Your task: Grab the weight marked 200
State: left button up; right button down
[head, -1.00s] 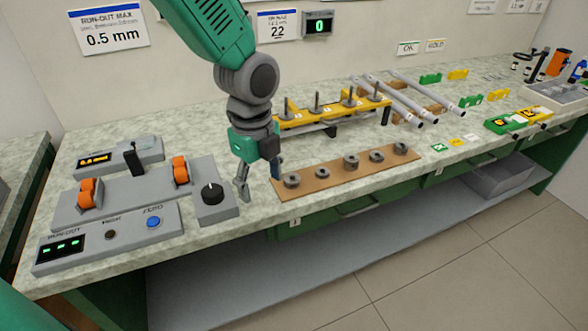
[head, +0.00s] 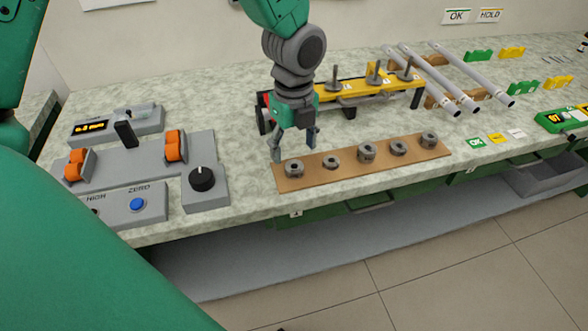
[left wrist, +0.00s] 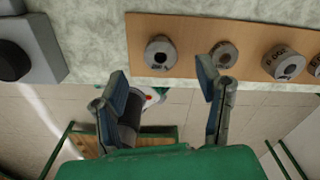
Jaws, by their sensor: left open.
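Several grey ring-shaped slotted weights lie in a row on a brown board (head: 348,167) at the bench's front edge. The third from the left (head: 367,152) is larger; in the left wrist view it (left wrist: 284,62) bears small upside-down marks that seem to read 200. The other marks are too small to read. My left gripper (head: 296,148) is open and empty, pointing down at the board's left end by the leftmost weight (head: 294,167). In the left wrist view its fingers (left wrist: 162,78) are apart, below the leftmost weight (left wrist: 160,53). My right gripper is not seen.
A yellow rack with upright pegs (head: 368,78) stands behind the board, with grey rods (head: 432,80) to its right. A grey device with a black knob (head: 203,180) sits left of the board. Bare bench lies between them.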

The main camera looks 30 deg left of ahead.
aim_at(293, 165)
pick_arm(q)
jog(key=shift+d+f, duration=0.35)
jog(key=f, duration=0.2)
jog(key=f+b, duration=0.1)
jog(key=f, duration=0.1)
jog(key=shift+a+f, duration=0.2)
jog(key=shift+f, duration=0.1)
jog(key=shift+a+f, duration=0.1)
jog(key=shift+f, duration=0.1)
jog(key=shift+a, duration=0.1)
jog(key=shift+s+r, duration=0.1)
jog(key=c, duration=0.6)
jog(key=shift+d, duration=0.2)
jog(key=c, duration=0.7)
jog(key=shift+d, duration=0.1)
grip_shut()
